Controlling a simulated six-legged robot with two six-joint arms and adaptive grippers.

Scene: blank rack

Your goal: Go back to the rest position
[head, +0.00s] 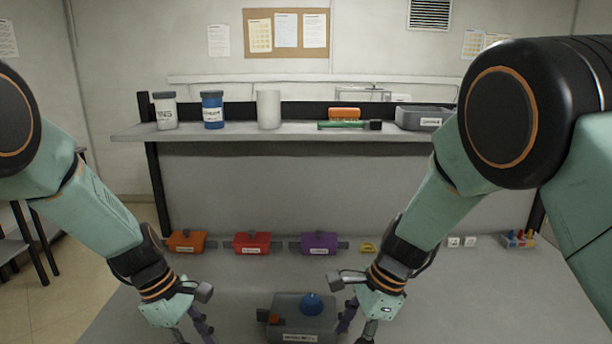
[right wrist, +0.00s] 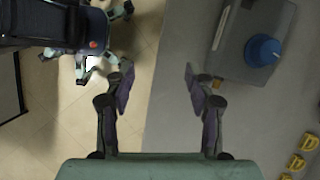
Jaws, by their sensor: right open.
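My left gripper (head: 194,332) hangs at the bottom of the head view, left of the grey box. Its fingers look apart, with nothing seen between them; their tips run near the lower edge. My right gripper (head: 359,328) hangs just right of the grey box in the head view. In the right wrist view the right gripper (right wrist: 157,78) has its two purple-padded fingers wide apart and empty, over the table edge. The grey box (head: 304,316) has a blue round knob (head: 311,303) on top. The box (right wrist: 231,45) lies right of the right fingers in the wrist view.
Orange (head: 187,241), red (head: 252,243) and purple (head: 319,244) boxes stand in a row behind the grippers. Small yellow (head: 368,248) and white pieces lie farther right. A shelf (head: 230,133) with jars and a grey bin (head: 420,118) stands at the back. Table between the grippers and the row is clear.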

